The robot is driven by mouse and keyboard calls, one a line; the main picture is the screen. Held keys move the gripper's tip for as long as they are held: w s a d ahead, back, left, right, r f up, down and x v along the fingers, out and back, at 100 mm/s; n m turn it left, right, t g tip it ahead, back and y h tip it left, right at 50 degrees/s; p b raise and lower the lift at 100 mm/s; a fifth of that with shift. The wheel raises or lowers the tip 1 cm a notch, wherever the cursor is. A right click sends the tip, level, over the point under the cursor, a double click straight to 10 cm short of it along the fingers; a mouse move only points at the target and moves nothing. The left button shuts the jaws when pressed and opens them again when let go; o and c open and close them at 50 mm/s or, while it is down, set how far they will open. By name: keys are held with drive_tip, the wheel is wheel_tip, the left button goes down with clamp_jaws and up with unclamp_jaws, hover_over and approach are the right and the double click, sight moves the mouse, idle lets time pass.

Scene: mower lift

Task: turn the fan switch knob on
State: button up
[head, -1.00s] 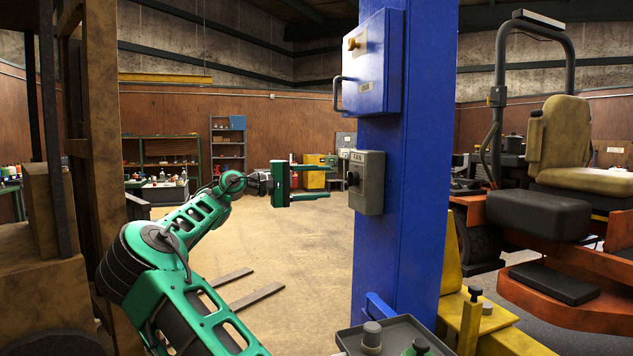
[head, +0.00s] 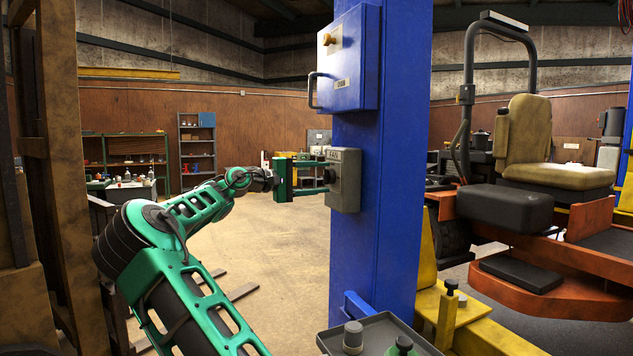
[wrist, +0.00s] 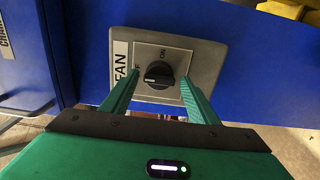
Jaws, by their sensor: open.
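The fan switch is a grey box (head: 346,190) on the blue post, with a black knob (head: 329,176) on its left-hand face. In the wrist view the black knob (wrist: 159,75) sits on a pale plate with "ON" and a partly hidden "OFF" label, beside a "FAN" label. Its handle bar lies across, roughly level in that view. My green gripper (head: 326,177) is open, its fingers pointing at the switch. In the wrist view the fingertips (wrist: 160,80) lie on either side of the knob. I cannot tell whether they touch it.
The blue post (head: 375,240) carries a blue cabinet (head: 345,60) with a handle above the switch. A grey tray (head: 385,335) with knobs stands below. An orange mower (head: 540,255) is at right. Open floor lies behind my arm.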

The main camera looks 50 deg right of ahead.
drive_tip(key=shift+s+d, duration=0.15)
drive_tip(key=shift+d, duration=0.05)
drive_tip(key=c, duration=1)
drive_tip(key=shift+f, duration=0.1)
drive_tip(key=m, duration=1.7)
drive_tip(key=shift+w+a+f+m, duration=0.1)
drive_tip(key=shift+w+m, duration=0.15)
drive_tip(key=shift+m, duration=0.05)
